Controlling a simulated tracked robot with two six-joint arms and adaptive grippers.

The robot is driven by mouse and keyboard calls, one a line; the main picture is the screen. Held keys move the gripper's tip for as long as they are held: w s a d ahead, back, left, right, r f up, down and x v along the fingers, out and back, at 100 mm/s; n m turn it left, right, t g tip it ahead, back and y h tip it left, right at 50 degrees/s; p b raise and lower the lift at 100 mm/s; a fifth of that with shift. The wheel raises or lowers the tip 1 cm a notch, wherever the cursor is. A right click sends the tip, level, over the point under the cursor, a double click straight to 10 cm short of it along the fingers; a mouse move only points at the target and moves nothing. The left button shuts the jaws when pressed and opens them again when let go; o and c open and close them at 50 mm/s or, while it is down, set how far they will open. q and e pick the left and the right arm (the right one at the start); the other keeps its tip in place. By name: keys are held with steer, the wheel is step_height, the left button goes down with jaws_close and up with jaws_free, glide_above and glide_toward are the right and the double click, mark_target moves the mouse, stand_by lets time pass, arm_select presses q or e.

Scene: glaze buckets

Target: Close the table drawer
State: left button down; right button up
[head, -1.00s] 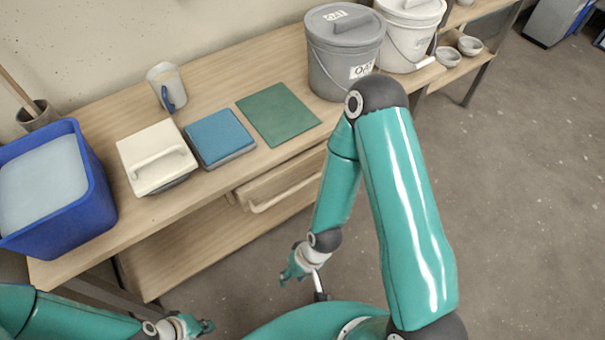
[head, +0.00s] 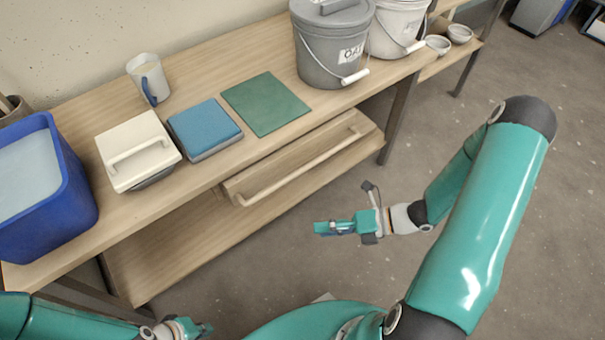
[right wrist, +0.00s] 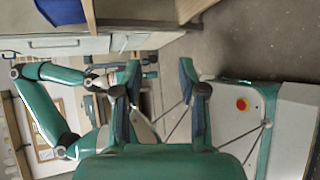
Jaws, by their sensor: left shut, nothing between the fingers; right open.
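The table drawer (head: 305,160) is under the front edge of the wooden table (head: 215,78). Its pale front with a long bar handle (head: 290,172) shows in the head view; I cannot tell exactly how far out it stands. My right gripper (head: 322,228) is open and empty, in front of the drawer and apart from its handle. Its two fingers also show spread in the right wrist view (right wrist: 160,68). My left gripper (head: 207,328) is shut and empty at the bottom edge of the head view, well away from the drawer.
A lower shelf (head: 190,245) runs beneath.

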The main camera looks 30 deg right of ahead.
steer(key=w+d+r+m+t+h, duration=0.1)
steer(key=d+r+m+t+h, duration=0.15)
steer(key=d+m, duration=0.2)
steer(key=w+d+r+m+t+h, duration=0.1)
steer(key=w+d+m+t, duration=0.1)
steer(key=d+m+t, duration=0.3)
steer(key=g+b, duration=0.1)
steer(key=b, duration=0.2)
glide_toward(300, 169)
steer(key=shift+n+h, duration=0.25)
steer(key=shift+h, duration=0.1)
steer(key=x, duration=1)
steer(key=shift+a+f, duration=0.25)
steer(key=shift+f, duration=0.05)
steer(key=shift+s, duration=0.1)
jaws_close()
